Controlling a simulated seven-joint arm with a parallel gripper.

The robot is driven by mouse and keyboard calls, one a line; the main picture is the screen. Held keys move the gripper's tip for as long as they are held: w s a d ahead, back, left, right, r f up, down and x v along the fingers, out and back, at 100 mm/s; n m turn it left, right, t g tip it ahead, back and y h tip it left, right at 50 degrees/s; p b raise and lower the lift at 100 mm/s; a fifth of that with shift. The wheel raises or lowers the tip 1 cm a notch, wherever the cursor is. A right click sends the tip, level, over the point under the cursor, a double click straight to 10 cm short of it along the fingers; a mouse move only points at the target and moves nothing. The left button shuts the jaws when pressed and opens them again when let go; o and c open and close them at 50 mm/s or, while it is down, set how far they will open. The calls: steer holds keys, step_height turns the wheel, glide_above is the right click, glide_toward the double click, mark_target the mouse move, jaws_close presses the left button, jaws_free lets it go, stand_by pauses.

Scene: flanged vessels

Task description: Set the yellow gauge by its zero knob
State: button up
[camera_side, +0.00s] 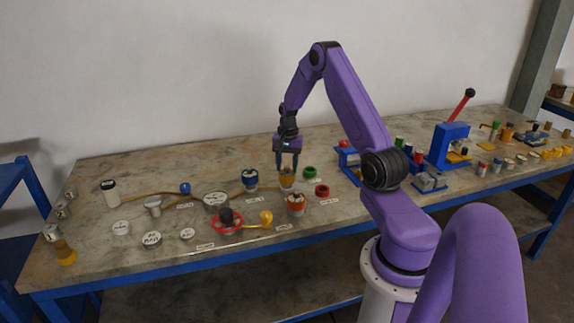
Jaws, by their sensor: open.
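My gripper (288,167) is above the middle of the bench and points straight down with its two fingers apart. Directly beneath it in the picture is a small yellow-orange vessel (287,182), which looks like the yellow gauge. Its top lies close to the fingertips, and I cannot tell whether they touch it. Its zero knob is too small to make out. A similar blue vessel (250,181) with a pale dial-like top stands to its left. A similar orange-red vessel (296,207) stands in front of it.
A green ring (310,172) and a red ring (322,190) lie right of the yellow vessel. A red handwheel (228,224) and a yellow ball (266,217) are in front on the left.

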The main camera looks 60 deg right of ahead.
jaws_close()
steer(key=shift+n, duration=0.4)
steer(key=n, duration=0.5)
steer(key=shift+n, duration=0.3)
steer(key=n, duration=0.5)
steer(key=shift+n, duration=0.3)
jaws_free()
